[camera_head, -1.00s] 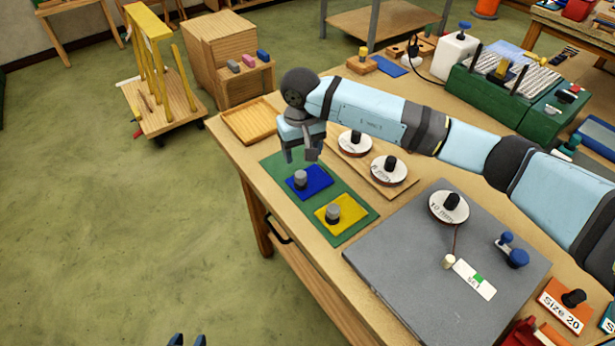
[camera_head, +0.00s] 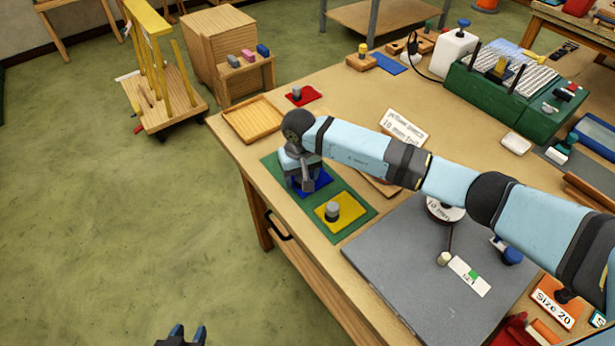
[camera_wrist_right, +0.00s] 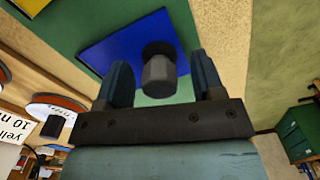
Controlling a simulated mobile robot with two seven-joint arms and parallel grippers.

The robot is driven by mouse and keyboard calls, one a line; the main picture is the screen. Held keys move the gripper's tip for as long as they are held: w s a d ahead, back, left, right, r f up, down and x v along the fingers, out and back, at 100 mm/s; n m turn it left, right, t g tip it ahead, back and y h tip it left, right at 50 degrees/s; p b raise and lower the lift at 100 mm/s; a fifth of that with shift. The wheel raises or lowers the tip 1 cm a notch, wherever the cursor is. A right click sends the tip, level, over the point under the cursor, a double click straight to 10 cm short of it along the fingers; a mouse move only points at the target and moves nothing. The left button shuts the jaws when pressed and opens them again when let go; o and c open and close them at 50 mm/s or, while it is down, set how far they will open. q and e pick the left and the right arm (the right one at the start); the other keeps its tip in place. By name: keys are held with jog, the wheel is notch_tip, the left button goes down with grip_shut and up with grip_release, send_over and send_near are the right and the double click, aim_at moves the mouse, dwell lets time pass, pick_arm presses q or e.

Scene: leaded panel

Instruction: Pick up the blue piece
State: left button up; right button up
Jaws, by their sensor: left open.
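The blue piece (camera_head: 323,179) is a flat blue plate with a grey knob, lying on a green mat (camera_head: 352,233). My right gripper (camera_head: 305,184) is down over it and hides its knob in the head view. In the right wrist view, the blue piece (camera_wrist_right: 125,46) shows its knob between the two fingers of the right gripper (camera_wrist_right: 162,82). The fingers are apart, with a gap on each side of the knob. My left gripper (camera_head: 188,334) is open and empty at the bottom edge, away from the table.
A yellow piece (camera_head: 345,217) with a grey knob lies beside the blue one on the mat. A wooden tray (camera_head: 253,119) and a red piece (camera_head: 302,96) are behind. A grey board (camera_head: 400,270) lies to the right. My right arm crosses above the table.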

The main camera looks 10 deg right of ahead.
jog(key=c, duration=0.9)
jog(key=shift+r, duration=0.2)
notch_tip(320, 180, up, 20)
jog(key=b, duration=0.3)
jog(key=shift+f, duration=0.15)
jog(key=shift+o, duration=1)
jog(key=shift+c, duration=0.9)
